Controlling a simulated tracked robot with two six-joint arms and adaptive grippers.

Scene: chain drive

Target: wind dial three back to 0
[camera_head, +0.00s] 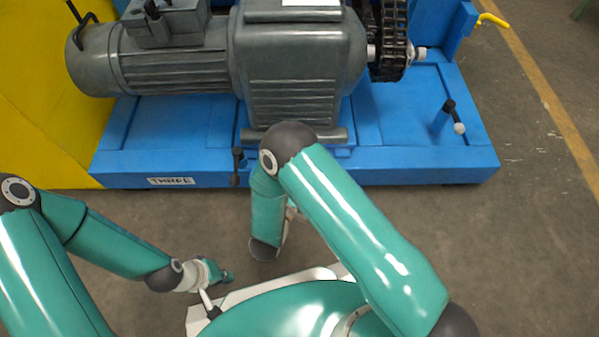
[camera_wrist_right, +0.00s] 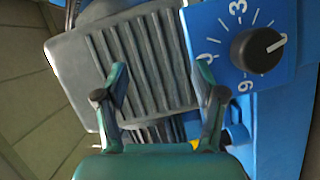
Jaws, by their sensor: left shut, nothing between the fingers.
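In the right wrist view, a black dial knob (camera_wrist_right: 258,50) with a white pointer line sits on a blue panel (camera_wrist_right: 210,18). Its white scale shows a 3, a 0 and a turned 6 or 9. The pointer is turned to the picture's right, away from the 0. A "THREE" label (camera_head: 170,182) is on the blue base's front in the head view; the knob cannot be made out there. My right gripper (camera_wrist_right: 161,75) is open and empty, left of the knob and apart from it. My left gripper (camera_head: 224,277) is shut and empty, low over the floor.
A grey motor and gearbox (camera_head: 290,60) stand on the blue base (camera_head: 420,150), with a black chain (camera_head: 392,45) at right. Levers (camera_head: 237,165) and (camera_head: 452,112) stick out of the base. A yellow panel (camera_head: 40,110) stands at left. Floor at right is clear.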

